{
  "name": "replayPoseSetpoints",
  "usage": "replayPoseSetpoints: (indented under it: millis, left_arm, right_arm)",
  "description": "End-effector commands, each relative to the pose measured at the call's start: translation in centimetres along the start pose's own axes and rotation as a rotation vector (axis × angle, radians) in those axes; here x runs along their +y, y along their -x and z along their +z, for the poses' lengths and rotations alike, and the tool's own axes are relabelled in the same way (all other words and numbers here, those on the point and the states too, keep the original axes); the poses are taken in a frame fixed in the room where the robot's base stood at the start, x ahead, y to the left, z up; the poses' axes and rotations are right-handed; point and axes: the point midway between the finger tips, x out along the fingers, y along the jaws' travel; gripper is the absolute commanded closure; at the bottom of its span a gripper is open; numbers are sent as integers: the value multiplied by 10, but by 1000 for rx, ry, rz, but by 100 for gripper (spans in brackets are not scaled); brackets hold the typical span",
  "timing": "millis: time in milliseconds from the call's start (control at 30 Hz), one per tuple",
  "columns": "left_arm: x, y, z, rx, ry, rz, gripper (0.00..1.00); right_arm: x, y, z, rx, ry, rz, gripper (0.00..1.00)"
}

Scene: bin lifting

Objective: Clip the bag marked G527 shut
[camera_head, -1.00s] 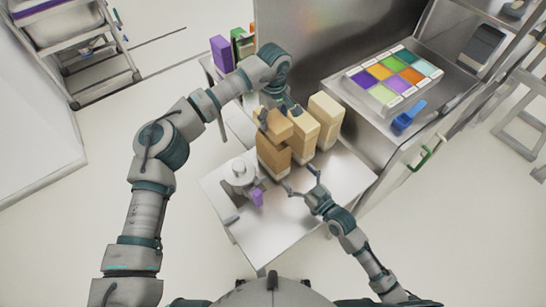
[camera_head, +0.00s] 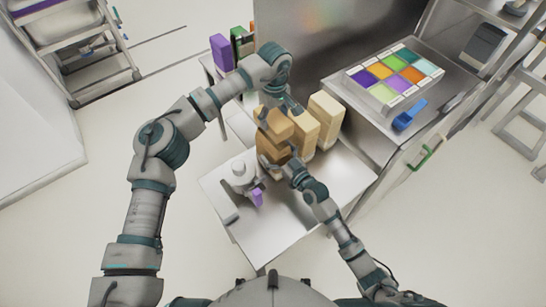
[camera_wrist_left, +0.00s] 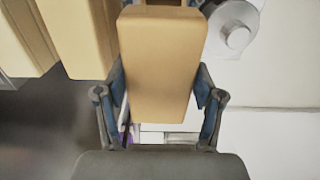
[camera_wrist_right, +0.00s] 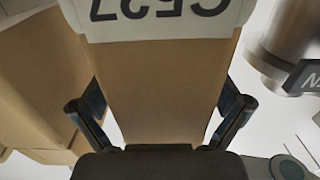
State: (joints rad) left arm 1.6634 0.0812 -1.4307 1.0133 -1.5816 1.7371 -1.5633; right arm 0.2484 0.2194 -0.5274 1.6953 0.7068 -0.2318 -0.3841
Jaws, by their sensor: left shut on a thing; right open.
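The tan bag marked G527 (camera_head: 268,152) stands on the metal table, leftmost of three bags. Its white label (camera_wrist_right: 160,12) shows upside down in the right wrist view. My left gripper (camera_head: 283,106) is shut on the upper part of this bag, and its fingers flank the bag (camera_wrist_left: 160,65) in the left wrist view. My right gripper (camera_head: 289,165) is at the bag's front; in the right wrist view its open fingers (camera_wrist_right: 160,108) stand either side of the lower bag. A purple piece (camera_head: 257,197), possibly a clip, sits at the front of a grey-white device; its details are too small to tell.
Two paler bags (camera_head: 302,126) (camera_head: 326,113) stand close to the right. The grey-white device (camera_head: 240,175) stands to the left. The table's front (camera_head: 285,225) is clear. A colored tray (camera_head: 395,72) and a blue scoop (camera_head: 408,115) lie on the right counter.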

Motion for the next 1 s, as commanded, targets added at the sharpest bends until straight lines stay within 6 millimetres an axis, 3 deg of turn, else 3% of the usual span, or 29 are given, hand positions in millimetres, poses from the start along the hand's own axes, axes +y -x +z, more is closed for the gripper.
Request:
replayPoseSetpoints:
  millis: [200, 500, 567, 767, 1000]
  left_arm:
    - [-1, 0, -1, -1, 0, 1, 67]
    - [-2, 0, -2, -2, 1, 2, 67]
    - [-1, 0, -2, -2, 0, 1, 67]
    - [-1, -4, -1, -1, -1, 0, 67]
    - [-1, -36, -5, 0, -11, -1, 67]
  right_arm:
    - [-1, -1, 0, 0, 0, 0, 0]
    - [-2, -2, 0, -1, 1, 0, 75]
    - [-1, -1, 0, -1, 1, 0, 87]
    - [-1, -1, 0, 0, 0, 0, 88]
    - [0, 0, 0, 0, 1, 1, 88]
